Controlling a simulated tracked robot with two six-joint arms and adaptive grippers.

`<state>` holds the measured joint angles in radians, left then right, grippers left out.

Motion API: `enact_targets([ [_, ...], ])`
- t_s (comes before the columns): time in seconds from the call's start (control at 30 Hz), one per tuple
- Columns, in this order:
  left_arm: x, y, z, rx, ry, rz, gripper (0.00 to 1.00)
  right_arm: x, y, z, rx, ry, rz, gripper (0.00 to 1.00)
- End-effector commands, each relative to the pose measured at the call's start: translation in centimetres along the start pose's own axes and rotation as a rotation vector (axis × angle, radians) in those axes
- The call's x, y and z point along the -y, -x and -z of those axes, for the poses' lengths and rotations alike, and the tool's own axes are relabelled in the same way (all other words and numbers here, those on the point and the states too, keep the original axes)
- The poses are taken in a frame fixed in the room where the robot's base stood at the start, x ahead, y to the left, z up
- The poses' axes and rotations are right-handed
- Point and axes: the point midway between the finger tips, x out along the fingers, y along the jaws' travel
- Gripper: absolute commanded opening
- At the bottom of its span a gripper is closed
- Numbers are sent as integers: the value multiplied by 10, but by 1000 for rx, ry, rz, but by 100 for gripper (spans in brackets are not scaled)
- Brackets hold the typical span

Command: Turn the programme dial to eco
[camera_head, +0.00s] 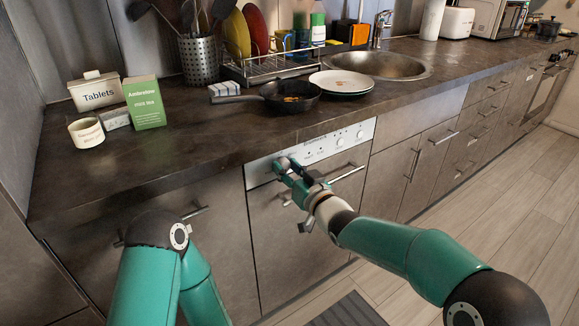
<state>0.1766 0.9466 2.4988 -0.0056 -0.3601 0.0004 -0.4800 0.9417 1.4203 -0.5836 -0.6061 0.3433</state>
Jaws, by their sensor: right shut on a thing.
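The dishwasher's control panel (318,147) is a pale strip just under the front edge of the counter, with small round buttons on its right part. My right gripper (283,166) is at the panel's left end, its fingers shut on the programme dial. The fingers cover most of the dial, so its pointer and the eco mark cannot be read. My left arm comes up at the lower left, but its gripper is not clearly visible.
The dishwasher door handle (347,173) sticks out just below the panel. The floor at the right is clear.

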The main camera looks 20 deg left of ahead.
Motion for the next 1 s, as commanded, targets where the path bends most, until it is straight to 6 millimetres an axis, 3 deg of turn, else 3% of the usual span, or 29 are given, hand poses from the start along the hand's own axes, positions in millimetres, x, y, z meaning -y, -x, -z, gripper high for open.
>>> enact_targets([
  [0.03,0,1,0,0,0,0,40,1,0,-8,17,-12,1,2],
  [0.5,0,1,0,0,0,0,40,2,0,-10,22,-28,2,2],
  [0.53,0,1,0,0,0,0,40,2,0,-10,22,-28,2,39],
  [0.67,0,1,0,0,0,0,40,2,0,-8,18,-27,2,60],
  [1.0,-1,2,0,0,0,0,40,1,1,-4,9,-26,1,63],
])
